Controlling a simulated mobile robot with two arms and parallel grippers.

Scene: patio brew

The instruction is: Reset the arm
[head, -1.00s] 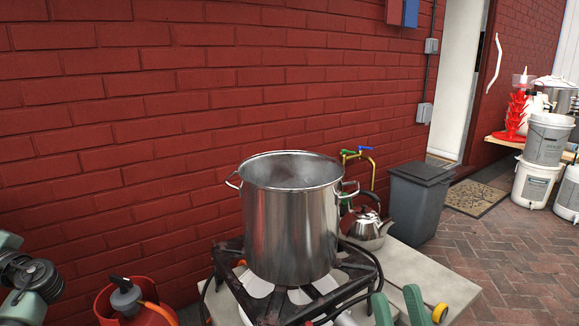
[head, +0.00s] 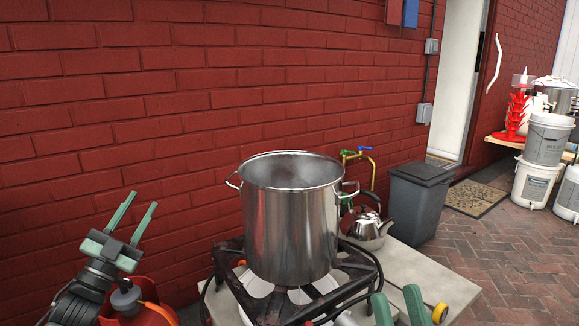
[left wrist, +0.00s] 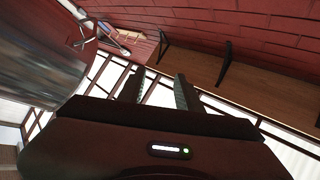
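My left gripper (head: 144,198) is raised at the lower left in the head view, in front of the brick wall. Its two green fingers point up and stand apart with nothing between them. The left wrist view also shows its dark fingers (left wrist: 160,88) apart and empty. My right gripper (head: 394,290) shows only at the bottom edge of the head view. Its two green fingers are apart, with nothing seen between them; the rest is out of frame.
A steel pot (head: 290,220) stands on a black burner frame (head: 365,262), right of my left gripper. An orange tank (head: 150,312) is just below that gripper. A kettle (head: 367,228) and a grey bin (head: 420,200) stand behind right. Brick paving (head: 500,255) is open at right.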

